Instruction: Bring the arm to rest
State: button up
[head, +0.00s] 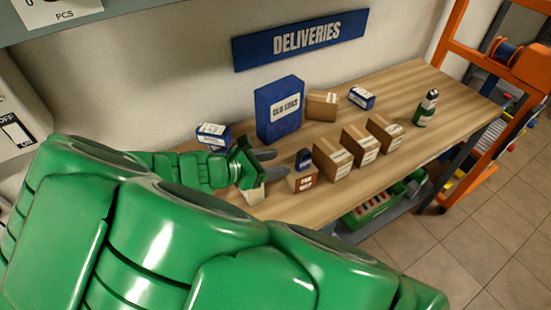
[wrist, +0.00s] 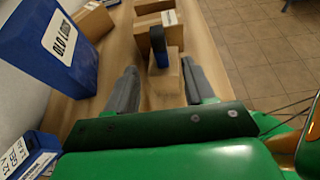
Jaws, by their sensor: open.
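My green arm fills the lower left of the head view and reaches over the wooden table (head: 420,75). My gripper (head: 272,164) is open, its two grey fingers apart. It is low over the table, just left of a small cardboard box (head: 303,181) with a dark blue object (head: 304,158) on or against it. In the wrist view, my gripper (wrist: 160,85) has that blue object (wrist: 158,45) ahead, between the lines of its fingers. Nothing is visibly held. Whether a finger touches the small box cannot be told.
A tall blue box (head: 278,110) stands behind the gripper. A blue-and-white pack (head: 213,133) is beside the arm. Several cardboard boxes (head: 360,145) stand to the right, with a green bottle (head: 427,108) farther off. An orange rack (head: 455,40) borders the table's right end.

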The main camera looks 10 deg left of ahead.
jog(key=s+d+r+m+g+y, duration=0.1)
jog(key=d+r+m+g, duration=0.15)
jog(key=d+m, duration=0.55)
jog(key=s+d+r+m+g, duration=0.15)
jog(key=d+m+g, duration=0.25)
jog(key=d, duration=0.8)
jog(key=d+r+m+g+y, duration=0.15)
jog(key=d+m+g, duration=0.35)
jog(key=d, duration=0.5)
jog(key=s+d+r+m+y, duration=0.3)
jog(key=s+d+m+y, duration=0.2)
jog(key=s+d+m, duration=0.4)
jog(key=s+a+m+y, duration=0.1)
jog(key=s+a+y, duration=0.1)
jog(key=s+a, duration=0.7)
jog(key=shift+a, duration=0.75)
